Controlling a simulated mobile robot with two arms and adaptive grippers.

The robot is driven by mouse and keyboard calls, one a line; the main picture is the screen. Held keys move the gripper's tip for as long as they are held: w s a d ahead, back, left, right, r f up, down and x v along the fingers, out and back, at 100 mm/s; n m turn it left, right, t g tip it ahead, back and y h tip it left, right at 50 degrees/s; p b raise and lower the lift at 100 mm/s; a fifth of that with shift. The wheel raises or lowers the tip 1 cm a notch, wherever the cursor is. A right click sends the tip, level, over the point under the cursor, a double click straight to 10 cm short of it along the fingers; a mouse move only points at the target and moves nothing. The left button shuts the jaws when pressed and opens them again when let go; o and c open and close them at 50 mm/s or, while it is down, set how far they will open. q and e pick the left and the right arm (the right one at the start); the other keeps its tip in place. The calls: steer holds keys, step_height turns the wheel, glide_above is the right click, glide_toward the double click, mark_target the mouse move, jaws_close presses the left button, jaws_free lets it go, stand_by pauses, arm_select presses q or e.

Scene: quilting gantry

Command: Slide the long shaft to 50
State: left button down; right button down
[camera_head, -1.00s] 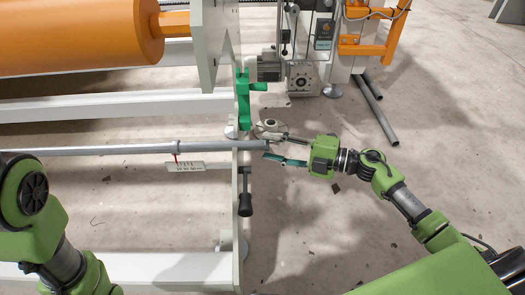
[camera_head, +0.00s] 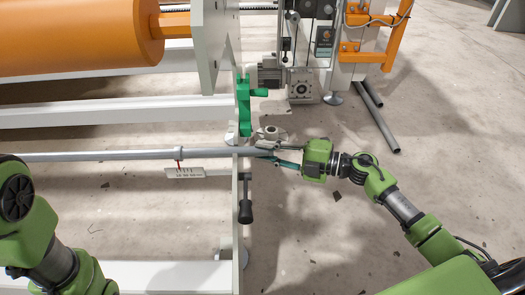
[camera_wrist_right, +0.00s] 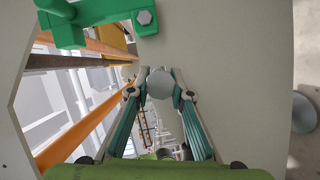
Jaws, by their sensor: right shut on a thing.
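The long grey shaft (camera_head: 110,155) lies level across the left half of the head view and passes the white frame's side plate. A collar (camera_head: 179,153) on it carries a red pointer (camera_head: 179,167) over a small white scale plate (camera_head: 186,173); its numbers are too small to read. My right gripper (camera_head: 268,152) is shut on the shaft's right end, just outside the frame. In the right wrist view the round shaft end (camera_wrist_right: 160,83) sits between the two fingertips. My left arm shows at the lower left, but its gripper is out of view.
A green bracket (camera_head: 244,105) sits on the frame just above the shaft end. A black-handled lever (camera_head: 245,210) hangs below it. An orange roller (camera_head: 80,35) lies at the upper left. Loose grey tubes (camera_head: 379,115) lie on the floor at upper right. Floor right of the frame is mostly clear.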

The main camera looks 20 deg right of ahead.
steer(key=d, duration=0.1)
steer(key=s+d, duration=0.1)
steer(key=d, duration=0.1)
steer(key=shift+d, duration=0.1)
steer(key=c, duration=1.8)
jaws_free()
steer(key=v, duration=1.2)
steer(key=shift+f, duration=0.1)
